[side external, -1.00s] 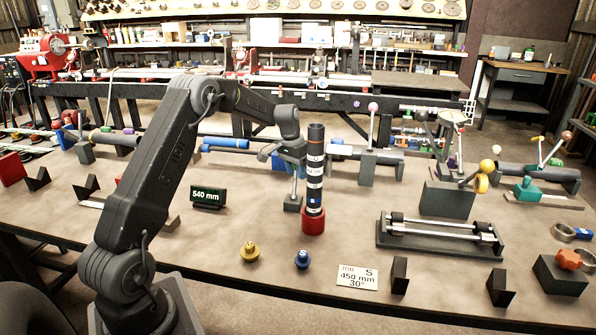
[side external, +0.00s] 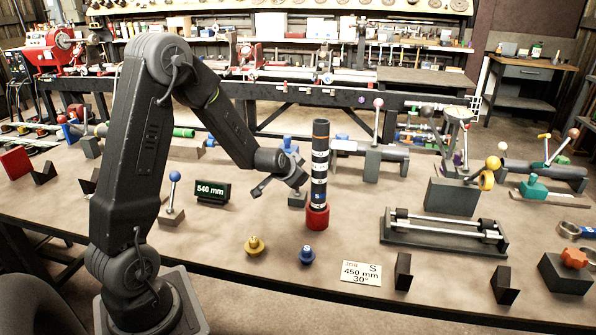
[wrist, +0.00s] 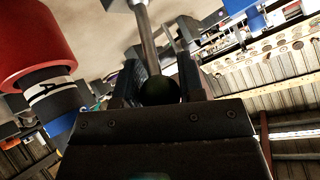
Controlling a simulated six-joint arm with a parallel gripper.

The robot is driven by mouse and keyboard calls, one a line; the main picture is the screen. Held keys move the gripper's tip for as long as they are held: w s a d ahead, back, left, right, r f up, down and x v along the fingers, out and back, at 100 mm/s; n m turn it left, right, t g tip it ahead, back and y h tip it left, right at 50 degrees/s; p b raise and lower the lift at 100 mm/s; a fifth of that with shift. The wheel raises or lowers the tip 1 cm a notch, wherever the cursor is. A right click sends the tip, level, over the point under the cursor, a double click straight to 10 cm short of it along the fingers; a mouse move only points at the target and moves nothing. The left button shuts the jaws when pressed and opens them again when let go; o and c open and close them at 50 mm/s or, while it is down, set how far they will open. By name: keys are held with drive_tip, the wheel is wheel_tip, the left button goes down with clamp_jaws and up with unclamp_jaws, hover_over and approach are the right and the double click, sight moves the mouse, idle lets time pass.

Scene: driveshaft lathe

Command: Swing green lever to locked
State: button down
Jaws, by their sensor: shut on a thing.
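My gripper (wrist: 160,72) is shut on a dark, greenish ball knob (wrist: 160,92) in the wrist view. The knob sits between the two fingers, and a metal lever rod (wrist: 146,35) runs up the picture from it. In the side view, my gripper (side external: 296,176) is low, just left of the tall black cylinder with white bands (side external: 319,165). The lever's grey base block (side external: 297,200) shows below it. The rod and knob are mostly hidden there by my gripper, so the lever's exact angle is unclear.
The banded cylinder stands in a red base (side external: 317,217) close to my gripper; the red base also fills the wrist view's upper left (wrist: 35,40). A blue-knobbed lever (side external: 173,195), a 540 mm display (side external: 212,191), and yellow (side external: 254,245) and blue (side external: 306,254) pieces stand nearby.

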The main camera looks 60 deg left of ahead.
drive_tip(key=shift+s+d+f, duration=0.55)
drive_tip(key=shift+s+d, duration=0.15)
drive_tip(key=shift+d, duration=0.1)
drive_tip(key=c, duration=0.8)
unclamp_jaws()
drive_tip(key=shift+o, duration=0.2)
drive_tip(key=shift+a+r, duration=0.1)
drive_tip(key=shift+s+r, duration=0.15)
drive_tip(key=shift+r, duration=0.1)
drive_tip(key=v, duration=1.1)
drive_tip(key=shift+s+d, duration=0.15)
drive_tip(key=shift+d, duration=0.05)
drive_tip(key=shift+r, duration=0.1)
